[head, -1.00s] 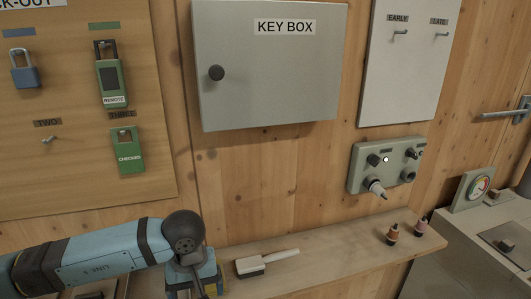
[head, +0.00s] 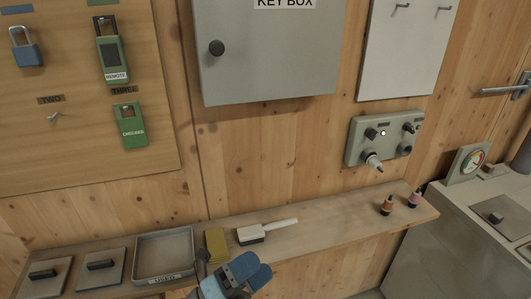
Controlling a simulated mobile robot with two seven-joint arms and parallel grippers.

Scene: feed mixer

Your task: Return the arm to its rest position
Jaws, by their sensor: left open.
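My left gripper (head: 236,272) shows at the bottom of the head view, in front of the shelf's front edge. It is blue and dark grey, and only its end and a bit of my arm are in the picture. It is open, and I see nothing held in it. It overlaps the shelf near a yellow block (head: 216,244) in the picture; I see no clear contact. My right gripper is not in view.
The wooden shelf (head: 320,222) holds a grey tray (head: 165,252), a white-handled brush (head: 265,232) and two small bottles (head: 387,205). Above hang the closed key box (head: 265,60), a control panel (head: 384,138) and a lock-out board (head: 90,150). A grey machine (head: 460,240) stands right.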

